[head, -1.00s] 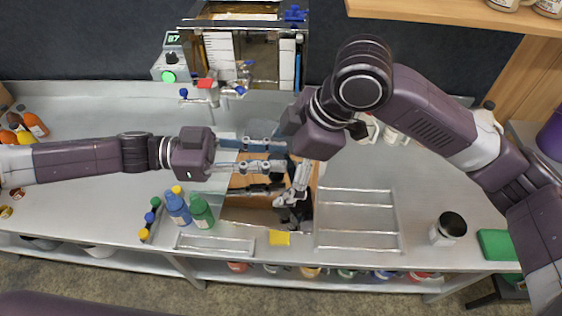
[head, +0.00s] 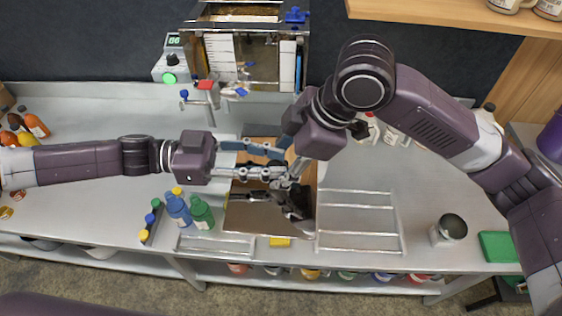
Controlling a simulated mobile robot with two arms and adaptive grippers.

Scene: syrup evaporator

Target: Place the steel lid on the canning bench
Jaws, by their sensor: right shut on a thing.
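The steel lid (head: 256,218) is a flat, brownish, mirror-like panel over the front middle of the canning bench (head: 110,200), a long grey metal worktop. My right gripper (head: 287,183) is shut on the lid near its back edge, and dark reflections show in the lid below the fingers. I cannot tell whether the lid touches the bench. My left gripper (head: 282,163) reaches in from the left with its fingers apart. It is empty, just behind the lid and close to the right gripper's fingers, which overlap it in the picture.
A wooden board (head: 262,146) lies behind the grippers. Blue (head: 178,209) and green (head: 201,213) bottles stand left of the lid. The evaporator (head: 250,60) stands behind.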

